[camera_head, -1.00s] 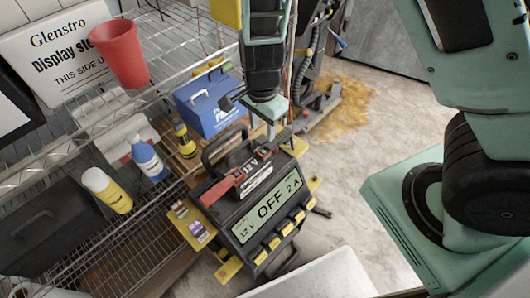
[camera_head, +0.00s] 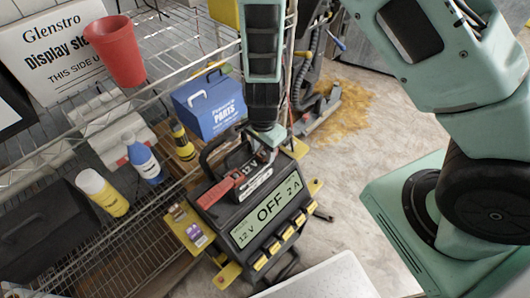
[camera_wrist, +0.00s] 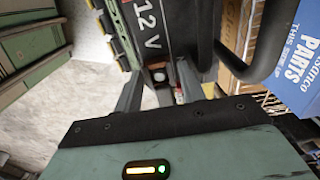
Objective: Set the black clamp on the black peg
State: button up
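A dark charger (camera_head: 238,235) with a display reading OFF stands at the centre. I cannot clearly pick out the black clamp or the black peg against the dark casing. My gripper (camera_head: 271,152) points down at the back of the 12 V unit. In the wrist view its two fingers (camera_wrist: 160,82) stand apart, with no clear object held between them.
A dark carry handle (camera_head: 212,147) rises beside my gripper. A blue parts box (camera_head: 210,104) stands behind. A wire shelf at left holds a red cup (camera_head: 117,50), a blue bottle (camera_head: 144,160) and a yellow bottle (camera_head: 102,192).

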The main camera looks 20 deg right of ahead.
jog(key=c, duration=0.9)
jog(key=shift+o, duration=0.2)
notch_tip(320, 180, up, 14)
jog(key=p, duration=0.7)
jog(key=shift+d, duration=0.1)
